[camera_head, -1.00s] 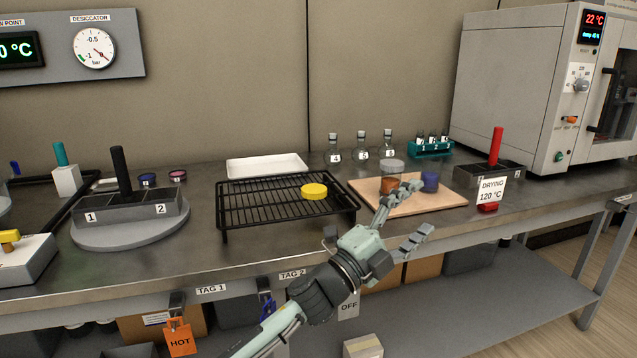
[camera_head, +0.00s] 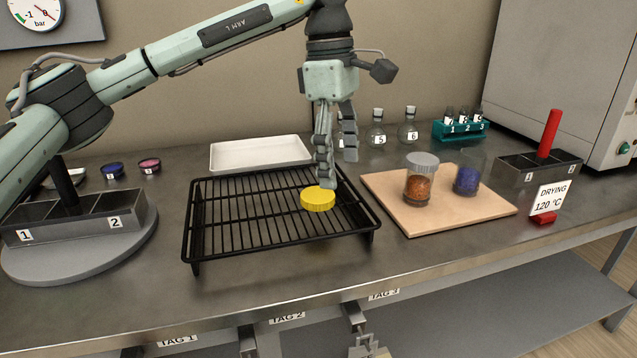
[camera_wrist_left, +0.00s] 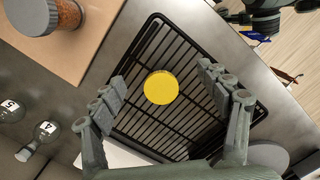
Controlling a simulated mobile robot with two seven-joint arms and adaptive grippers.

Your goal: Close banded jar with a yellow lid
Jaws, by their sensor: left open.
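The yellow lid (camera_head: 318,199) lies flat on the black wire rack, near its right side. It also shows in the left wrist view (camera_wrist_left: 161,87). My left gripper (camera_head: 337,170) is open and points down over the lid. In the left wrist view its fingers (camera_wrist_left: 160,80) stand on either side of the lid, with nothing between them held. A glass jar with orange contents (camera_head: 418,188) has a grey top and stands on the wooden board. A jar with blue contents (camera_head: 466,179) stands beside it. I cannot make out bands on either. Part of my right arm shows in the wrist view, its fingers unclear.
The black rack (camera_head: 200,214) stands on the metal bench, with a white tray (camera_head: 260,153) behind it. The wooden board (camera_head: 450,218) is to its right. Flasks (camera_head: 376,134) stand behind. A divided box with a red handle (camera_head: 550,133) and a drying sign (camera_head: 548,199) are at right.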

